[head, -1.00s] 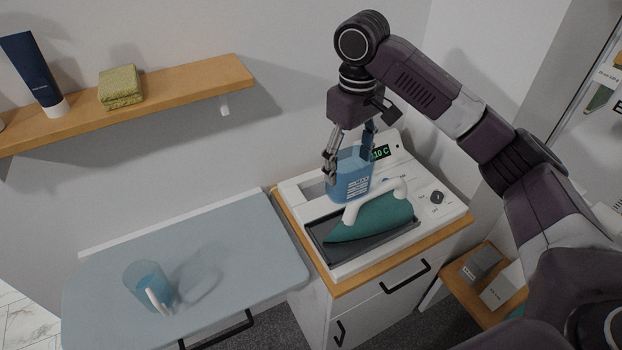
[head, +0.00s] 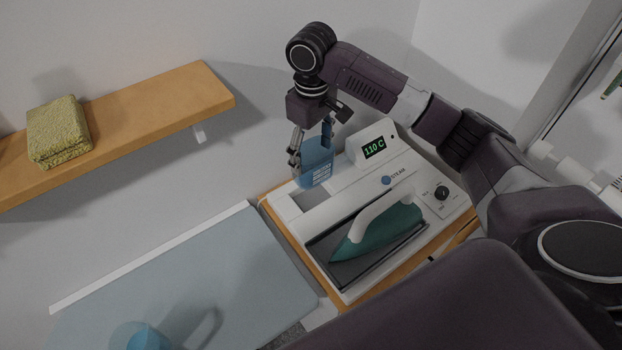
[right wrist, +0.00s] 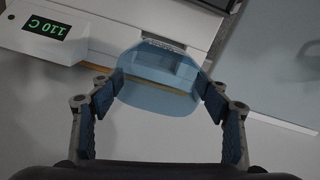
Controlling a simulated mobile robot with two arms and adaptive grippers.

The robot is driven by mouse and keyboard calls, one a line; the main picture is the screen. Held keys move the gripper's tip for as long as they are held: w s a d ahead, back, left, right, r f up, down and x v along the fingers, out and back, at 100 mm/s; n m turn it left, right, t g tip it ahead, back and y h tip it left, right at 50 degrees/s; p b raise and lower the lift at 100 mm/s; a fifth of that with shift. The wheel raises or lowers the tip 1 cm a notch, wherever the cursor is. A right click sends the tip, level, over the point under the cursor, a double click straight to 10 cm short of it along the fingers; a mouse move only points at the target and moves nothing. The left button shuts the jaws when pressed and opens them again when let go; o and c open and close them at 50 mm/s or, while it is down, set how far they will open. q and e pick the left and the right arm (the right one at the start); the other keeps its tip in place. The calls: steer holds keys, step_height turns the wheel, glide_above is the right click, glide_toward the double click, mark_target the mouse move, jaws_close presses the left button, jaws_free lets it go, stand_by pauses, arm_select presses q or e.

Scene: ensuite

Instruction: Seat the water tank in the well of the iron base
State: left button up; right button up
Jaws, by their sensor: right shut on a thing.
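The translucent blue water tank (head: 317,168) is held upright by my right gripper (head: 312,148), whose fingers are shut on its sides. It hangs at the back left end of the white iron base (head: 345,196). The well (head: 308,201), a rectangular recess, shows in front of and below the tank. The tank looks above the base, but I cannot tell the gap. In the right wrist view the tank (right wrist: 158,88) sits between both fingers, with the base (right wrist: 105,32) beyond it. My left gripper is not in view.
A green iron (head: 380,232) with a white handle rests on the base's dark plate. A display (head: 374,148) reading 110 C stands behind. A shelf (head: 150,110) holds a folded green towel (head: 58,132).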

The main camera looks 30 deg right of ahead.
steer(key=f, duration=0.3)
steer(key=f+p, duration=0.1)
steer(key=shift+w+f, duration=0.25)
step_height(320, 180, down, 2)
steer(key=shift+f, duration=0.3)
step_height(320, 180, down, 3)
steer(key=shift+f+p, duration=0.2)
steer(key=shift+p, duration=0.5)
steer(key=shift+f, duration=0.4)
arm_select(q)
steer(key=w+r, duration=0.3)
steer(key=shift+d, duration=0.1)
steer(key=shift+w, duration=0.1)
